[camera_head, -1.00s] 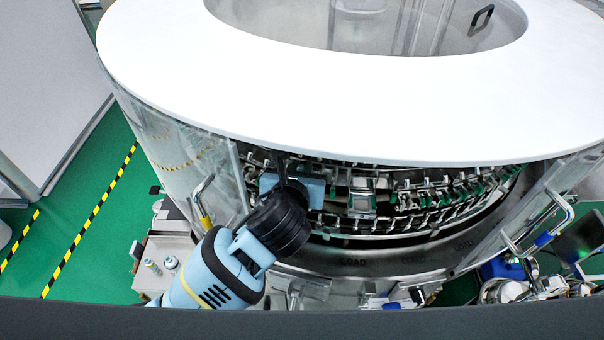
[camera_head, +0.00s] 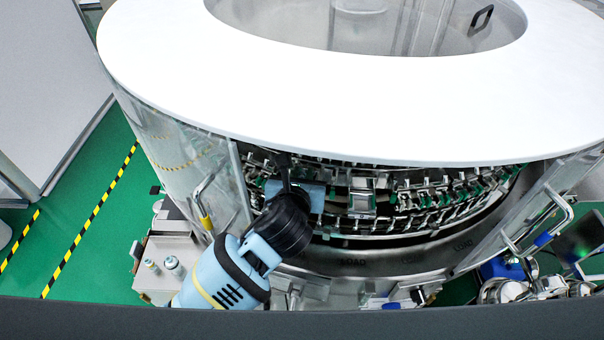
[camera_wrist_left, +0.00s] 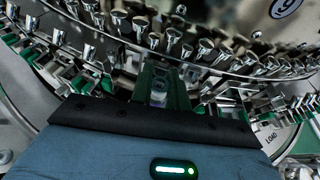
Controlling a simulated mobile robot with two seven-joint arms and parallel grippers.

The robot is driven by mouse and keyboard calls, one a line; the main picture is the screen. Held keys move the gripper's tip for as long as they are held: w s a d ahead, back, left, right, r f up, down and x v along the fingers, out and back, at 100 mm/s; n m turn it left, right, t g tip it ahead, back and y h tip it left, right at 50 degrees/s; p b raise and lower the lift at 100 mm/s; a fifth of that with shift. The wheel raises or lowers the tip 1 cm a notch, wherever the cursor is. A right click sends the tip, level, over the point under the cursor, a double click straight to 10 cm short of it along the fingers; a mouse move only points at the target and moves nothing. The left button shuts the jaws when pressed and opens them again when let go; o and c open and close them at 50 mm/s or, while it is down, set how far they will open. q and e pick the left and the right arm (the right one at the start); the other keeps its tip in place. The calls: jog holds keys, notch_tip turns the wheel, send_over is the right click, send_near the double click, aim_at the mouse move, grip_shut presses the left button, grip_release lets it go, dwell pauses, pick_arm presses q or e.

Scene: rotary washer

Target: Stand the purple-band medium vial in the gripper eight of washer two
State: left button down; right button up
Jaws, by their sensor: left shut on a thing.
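The washer (camera_head: 350,100) is a large round machine with a white top ring and an open front. Rows of metal grippers with green pads (camera_head: 440,195) run around its inside; I cannot read which one is number eight. My left gripper (camera_head: 287,172) reaches into the opening at its left part, in front of these rows. In the left wrist view my left gripper (camera_wrist_left: 160,88) is shut on a small clear glass piece, apparently the vial (camera_wrist_left: 158,93). My right gripper is in neither view.
Clear door panels with handles flank the opening, left (camera_head: 228,190) and right (camera_head: 530,210). A side table (camera_head: 150,285) with small vials stands at lower left. A LOAD-marked metal rim (camera_head: 355,258) runs below the rows.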

pick_arm(q)
jog(key=shift+f, duration=0.4)
jog(key=c, duration=1.3)
grip_release()
jog(key=shift+c, duration=0.2)
jog(key=shift+r, duration=0.55)
jog(key=v, duration=1.2)
